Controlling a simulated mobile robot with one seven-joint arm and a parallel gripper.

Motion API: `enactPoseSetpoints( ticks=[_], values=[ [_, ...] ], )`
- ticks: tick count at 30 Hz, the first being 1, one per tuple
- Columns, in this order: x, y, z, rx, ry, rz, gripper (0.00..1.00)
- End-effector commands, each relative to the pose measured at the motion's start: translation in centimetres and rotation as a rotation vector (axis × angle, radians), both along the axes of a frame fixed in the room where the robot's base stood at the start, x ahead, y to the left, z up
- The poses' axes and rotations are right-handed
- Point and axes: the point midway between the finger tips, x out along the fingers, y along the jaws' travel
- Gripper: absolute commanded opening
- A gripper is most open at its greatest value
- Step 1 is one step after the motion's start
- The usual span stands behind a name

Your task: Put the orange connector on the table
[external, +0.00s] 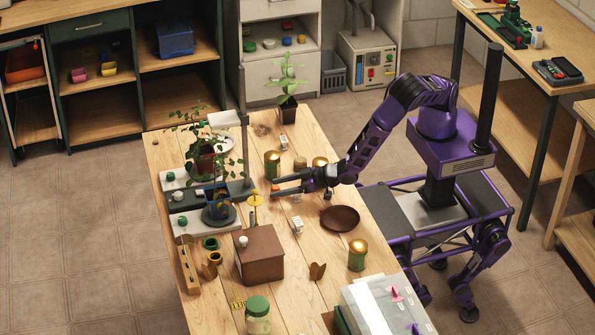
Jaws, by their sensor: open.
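My gripper (274,187) reaches left over the middle of the wooden table (315,262), its two fingers spread apart. A small orange piece (276,187) shows at the fingertips; it looks like the orange connector, but it is too small to be sure. I cannot tell whether it touches the fingers or rests on something behind them. Just left of the fingertips is a yellow disc (254,200) on a short post.
A potted plant rig with grey and white bases (180,198) stands left of my gripper. A brown box (260,257), a dark brown bowl (340,218) and a gold-lidded jar (357,256) stand nearer the front. Gold-lidded tins (272,165) stand behind.

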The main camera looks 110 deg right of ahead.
Motion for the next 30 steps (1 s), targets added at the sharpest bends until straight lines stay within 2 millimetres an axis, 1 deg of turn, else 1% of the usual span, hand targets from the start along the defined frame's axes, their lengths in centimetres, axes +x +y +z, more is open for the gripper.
enactPoseSetpoints(
  ticks=[3, 5, 6, 15, 25, 28, 30],
  values=[
    [0.0, 0.0, 0.0, 0.000, 0.000, 0.000, 0.71],
    [0.0, 0.0, 0.0, 0.000, 0.000, 0.000, 0.60],
    [0.0, 0.0, 0.0, 0.000, 0.000, 0.000, 0.53],
    [0.0, 0.1, 0.0, 0.000, 0.000, 0.001, 0.00],
    [0.0, 0.1, 0.3, 0.001, -0.001, 0.001, 0.00],
    [0.0, 0.1, 1.2, 0.002, -0.003, 0.001, 0.00],
    [0.0, 0.2, 2.4, 0.004, -0.005, 0.000, 0.00]
  ],
)
